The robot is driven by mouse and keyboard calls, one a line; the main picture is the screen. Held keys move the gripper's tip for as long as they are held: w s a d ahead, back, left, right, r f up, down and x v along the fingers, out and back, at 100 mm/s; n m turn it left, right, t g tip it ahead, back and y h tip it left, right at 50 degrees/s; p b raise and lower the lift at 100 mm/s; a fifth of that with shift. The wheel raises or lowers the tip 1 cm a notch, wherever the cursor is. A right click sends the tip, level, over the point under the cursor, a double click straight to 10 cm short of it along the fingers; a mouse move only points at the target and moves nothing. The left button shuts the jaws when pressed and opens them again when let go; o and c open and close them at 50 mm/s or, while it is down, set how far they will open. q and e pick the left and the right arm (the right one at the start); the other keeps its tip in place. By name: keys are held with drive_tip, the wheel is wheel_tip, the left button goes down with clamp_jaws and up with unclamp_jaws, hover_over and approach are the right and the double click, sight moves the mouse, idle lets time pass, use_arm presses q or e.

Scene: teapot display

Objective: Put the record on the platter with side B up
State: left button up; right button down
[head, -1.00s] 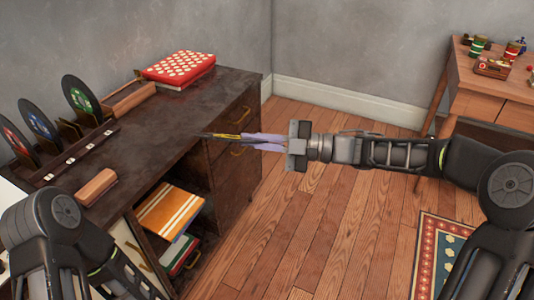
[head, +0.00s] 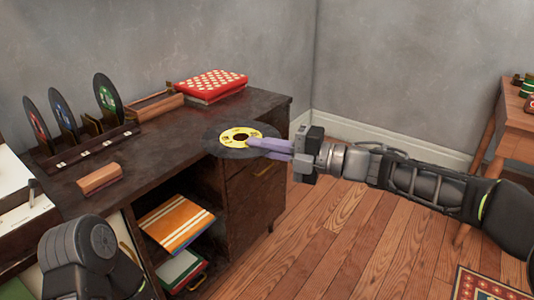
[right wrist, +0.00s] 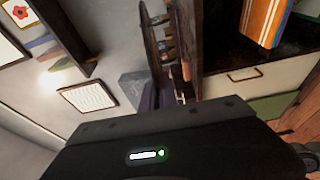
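A black record with a yellow label (head: 230,134) is held in my right gripper (head: 262,145). Its purple fingers are shut on the record's right side, overlapping the label. The record shows its yellow-label face to the head camera and appears above the right part of the dark cabinet top. Any lettering telling the side is too small to read. In the right wrist view a dark, thin edge that may be the record is seen nearly edge-on. My left arm shows at the lower left, but its gripper is out of view. No platter is clearly visible.
Several other records, including a green-labelled one (head: 107,95), stand in a rack on the cabinet (head: 150,165). A red dotted box (head: 212,84), a wooden tray (head: 152,108) and a wooden block (head: 100,178) are also on it. A white-topped item (head: 15,180) is cut off at left.

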idle(0.3)
drive_tip(key=d+f+m+t+h, duration=0.5)
drive_tip(key=d+f, duration=0.2)
drive_tip(key=d, duration=0.4)
drive_tip(key=d+f+m+t+h, duration=0.5)
drive_tip(key=d+f, duration=0.3)
drive_tip(key=d, duration=0.3)
drive_tip(key=shift+d+f+m+t+h, duration=0.35)
drive_tip(key=shift+t+h, duration=0.25)
drive_tip(key=shift+h, duration=0.2)
drive_tip(key=shift+w, duration=0.1)
